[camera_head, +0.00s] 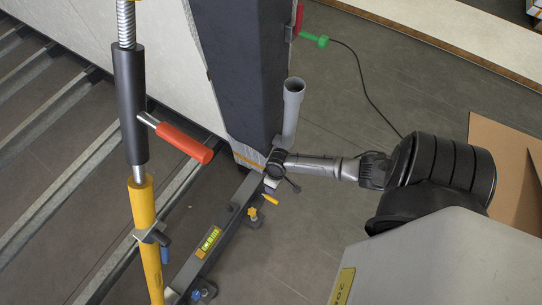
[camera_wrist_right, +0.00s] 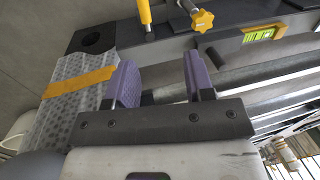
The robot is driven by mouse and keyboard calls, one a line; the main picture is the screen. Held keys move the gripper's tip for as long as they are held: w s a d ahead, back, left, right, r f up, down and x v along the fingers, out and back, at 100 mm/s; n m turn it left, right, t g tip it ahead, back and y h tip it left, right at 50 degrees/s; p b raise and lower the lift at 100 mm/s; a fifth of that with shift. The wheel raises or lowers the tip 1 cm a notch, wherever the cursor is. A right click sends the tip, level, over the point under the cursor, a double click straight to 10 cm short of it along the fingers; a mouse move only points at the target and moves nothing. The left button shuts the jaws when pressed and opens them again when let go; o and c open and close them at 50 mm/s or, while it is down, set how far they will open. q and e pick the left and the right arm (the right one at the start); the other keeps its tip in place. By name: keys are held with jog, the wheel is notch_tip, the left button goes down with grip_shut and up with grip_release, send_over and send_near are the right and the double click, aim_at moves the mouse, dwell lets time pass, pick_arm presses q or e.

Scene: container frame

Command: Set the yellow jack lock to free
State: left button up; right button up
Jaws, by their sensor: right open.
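A yellow lever (camera_head: 270,199) stands beside a yellow star knob (camera_head: 252,212) on the right side of the dark frame beam (camera_head: 222,238); one of these belongs to the yellow jack lock, but its setting cannot be read. In the right wrist view the lever (camera_wrist_right: 145,12) and the knob (camera_wrist_right: 203,20) are at the top, beyond my fingers and apart from them. My right gripper (camera_wrist_right: 160,82) is open, with purple pads and nothing between them. My right arm (camera_head: 320,168) reaches in from the right in the head view; its fingers cannot be made out there. My left gripper is not in view.
A dark post (camera_head: 245,70) with taped wrapping stands at the beam's far end, next to a grey pipe (camera_head: 292,105). A yellow prop (camera_head: 144,220) with a red handle (camera_head: 185,142) stands left.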

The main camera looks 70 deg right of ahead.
jog(key=b, duration=0.2)
send_over(271, 198)
jog(key=d, duration=0.3)
notch_tip(271, 198, down, 5)
jog(key=shift+m, duration=0.3)
jog(key=f+b, duration=0.3)
jog(key=f, duration=0.1)
jog(key=a+f+b, duration=0.1)
jog(key=f+b, duration=0.2)
jog(key=f, duration=0.1)
jog(key=a+f+b, duration=0.1)
jog(key=f+b, duration=0.2)
jog(key=f, duration=0.1)
jog(key=shift+a, duration=0.2)
pick_arm(q)
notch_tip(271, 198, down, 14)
jog(key=b, duration=0.1)
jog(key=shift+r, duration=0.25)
pick_arm(e)
jog(key=shift+a+f, duration=0.2)
jog(key=shift+f, duration=0.5)
jog(key=shift+c, duration=0.4)
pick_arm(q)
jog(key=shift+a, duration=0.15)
pick_arm(e)
grip_shut()
